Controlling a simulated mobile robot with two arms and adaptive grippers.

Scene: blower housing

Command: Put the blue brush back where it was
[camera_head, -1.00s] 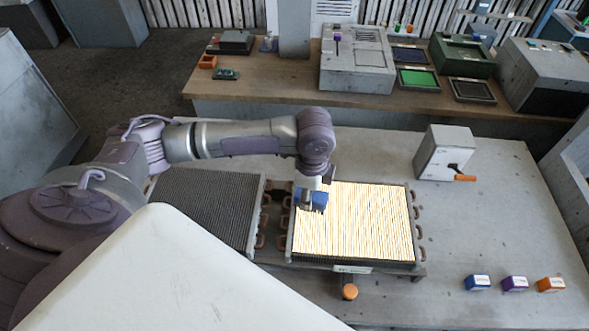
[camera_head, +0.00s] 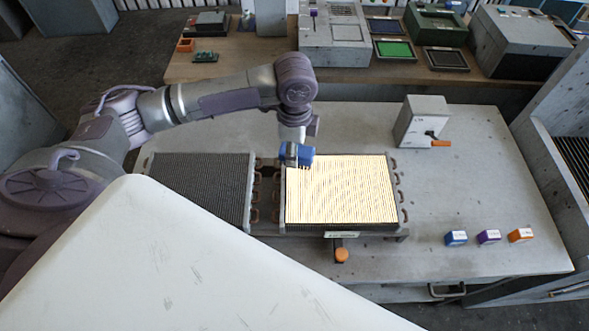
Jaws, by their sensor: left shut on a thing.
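My left gripper (camera_head: 296,144) is shut on the blue brush (camera_head: 303,155), with its dark bristles pointing down. It holds the brush at the back left corner of the brightly lit finned panel (camera_head: 340,190). I cannot tell whether the bristles touch the fins. A small blue block (camera_head: 456,237) with a white label stands at the front right of the grey table (camera_head: 470,190), beside a purple block (camera_head: 488,236) and an orange block (camera_head: 520,235). My right gripper is not in view.
A dark finned panel (camera_head: 200,190) lies left of the lit one. A grey box with an orange handle (camera_head: 421,121) stands at the table's back right. An orange knob (camera_head: 342,255) sits in front of the lit panel. The table between the panel and the blocks is clear.

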